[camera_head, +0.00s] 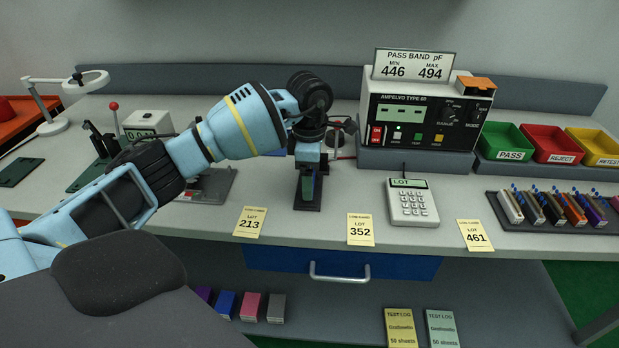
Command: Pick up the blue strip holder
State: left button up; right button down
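My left gripper (309,180) points down over a small dark plate (307,206) near the middle of the bench. Something dull green and blue shows between or behind its fingers, but I cannot tell what it is or whether it is held. In the dark rack at the right (540,228), several narrow coloured holders stand side by side with blue-tipped parts on top. One at its right side looks violet-blue (594,209). A clearly blue block (225,304) also sits on the lower shelf, between a purple and a pink one. I cannot tell which is the blue strip holder. My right gripper is out of view.
A tester (420,115) stands at the back, with a keypad (413,203) before it. Green (507,142), red (551,145) and yellow (595,148) bins sit at the back right. A blue drawer (400,267) is below the bench edge. Lot cards line the front.

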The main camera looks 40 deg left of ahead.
pick_arm(q)
notch_tip(320, 180, up, 3)
jog(key=shift+f, duration=0.15)
jog(key=s+d+r, duration=0.1)
jog(key=s+d, duration=1)
jog(key=shift+s+r+b, duration=0.15)
jog(key=shift+s+b, duration=0.05)
jog(key=shift+b, duration=0.1)
